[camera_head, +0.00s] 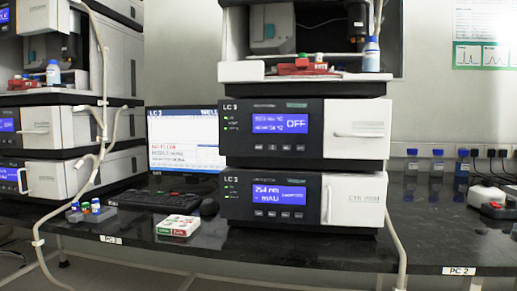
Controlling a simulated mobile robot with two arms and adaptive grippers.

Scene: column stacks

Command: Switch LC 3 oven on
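An LC stack stands on the bench in the middle of the head view. Its upper unit (260,128) has a dark front and a blue display (281,124) that reads OFF, with a row of small buttons (281,147) below. A white door (357,130) with a horizontal handle is on its right. The number after "LC" on its label is too small to read surely. A lower unit (262,198) with a lit blue display sits under it. Neither of my grippers is in view.
A second stack (65,130) stands at left. A monitor (185,140), keyboard (150,198), vial rack (90,212) and small box (179,225) are left of the middle stack. White tubing (397,240) hangs at its right. The dark bench (430,235) is clear at front right.

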